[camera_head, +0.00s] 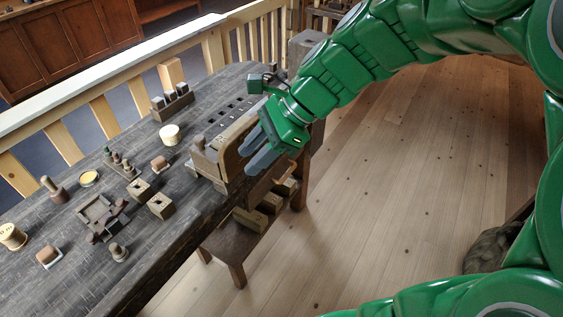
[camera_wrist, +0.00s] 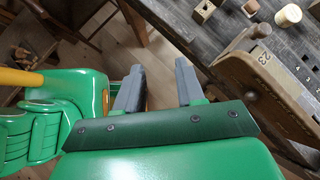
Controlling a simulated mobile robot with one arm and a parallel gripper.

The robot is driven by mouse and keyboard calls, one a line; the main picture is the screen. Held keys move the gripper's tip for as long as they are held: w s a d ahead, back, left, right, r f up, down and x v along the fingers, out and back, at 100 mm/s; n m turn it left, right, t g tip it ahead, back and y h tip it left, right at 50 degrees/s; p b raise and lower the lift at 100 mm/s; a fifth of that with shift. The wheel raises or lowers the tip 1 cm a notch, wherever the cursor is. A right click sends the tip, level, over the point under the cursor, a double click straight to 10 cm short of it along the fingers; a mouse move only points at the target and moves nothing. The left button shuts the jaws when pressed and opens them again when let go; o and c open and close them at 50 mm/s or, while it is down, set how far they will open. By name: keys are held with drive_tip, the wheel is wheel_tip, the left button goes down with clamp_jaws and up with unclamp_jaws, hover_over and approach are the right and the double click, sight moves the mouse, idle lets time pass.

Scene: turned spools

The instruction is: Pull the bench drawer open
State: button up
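The dark wooden bench (camera_head: 170,215) runs across the left of the head view. Its top also shows in the wrist view (camera_wrist: 225,32). On the bench's right side, below the top, a reddish-brown part with a bar-like handle (camera_head: 287,171) shows; it looks like the drawer front, partly hidden by my gripper. I cannot tell whether the drawer is shut. My gripper (camera_head: 258,150) is beside the bench's right edge, close to the wooden vise. In the wrist view my gripper's (camera_wrist: 158,88) two grey fingers stand apart with nothing between them. The drawer is not clearly seen there.
A wooden vise jaw (camera_head: 237,150) stands at the bench edge, large at right in the wrist view (camera_wrist: 262,88). Spools, blocks and a small tray (camera_head: 100,210) lie on the bench. Blocks rest on a lower shelf (camera_head: 232,240).

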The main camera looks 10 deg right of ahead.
drive_tip(key=w+d+r+m+t+y, duration=0.1)
drive_tip(key=w+d+m+t+y, duration=0.15)
drive_tip(key=w+m, duration=0.55)
drive_tip(key=w+d+r+m+t+y, duration=0.1)
drive_tip(key=w+d+m+t, duration=0.25)
drive_tip(key=w+m, duration=0.45)
drive_tip(key=w+d+f+m+t, duration=0.3)
drive_tip(key=w+d+m+t, duration=0.2)
drive_tip(key=w+d+m, duration=0.7)
approach(287, 175)
drive_tip(key=x, duration=0.2)
drive_tip(key=shift+m+h, duration=0.4)
drive_tip(key=shift+h, duration=0.05)
drive_tip(key=shift+x, duration=4.15)
drive_tip(key=shift+s+a+f, duration=0.1)
drive_tip(key=shift+s+a, duration=0.05)
clamp_jaws()
